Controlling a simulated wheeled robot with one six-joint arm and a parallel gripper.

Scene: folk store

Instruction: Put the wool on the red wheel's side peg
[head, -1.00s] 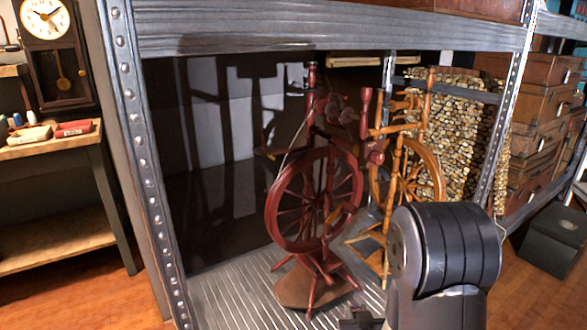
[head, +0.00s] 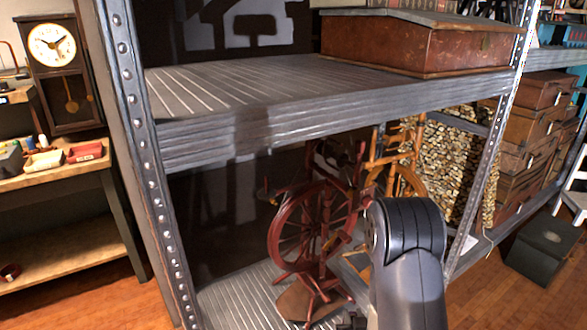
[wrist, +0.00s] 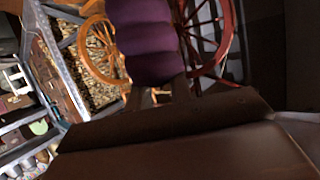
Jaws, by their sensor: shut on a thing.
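The red spinning wheel (head: 273,232) stands upright on the lower metal shelf in the head view. Its rim and spokes also show at the upper right of the wrist view (wrist: 228,40). A short peg-like part (head: 265,193) sticks out at its upper left; I cannot tell if this is the side peg. The purple wool (wrist: 148,42) fills the top middle of the wrist view, in front of the wheels. My gripper (wrist: 163,88) is shut on the wool's near end. In the head view the gripper and wool are not clearly seen; my arm covers the area right of the red wheel.
An orange-brown wheel (head: 410,177) stands behind and right of the red one. The upper shelf (head: 230,92) hangs above both, with a brown box (head: 410,45) on it. A metal post (head: 145,165) bounds the bay at left. Stacked firewood (head: 450,165) stands behind right.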

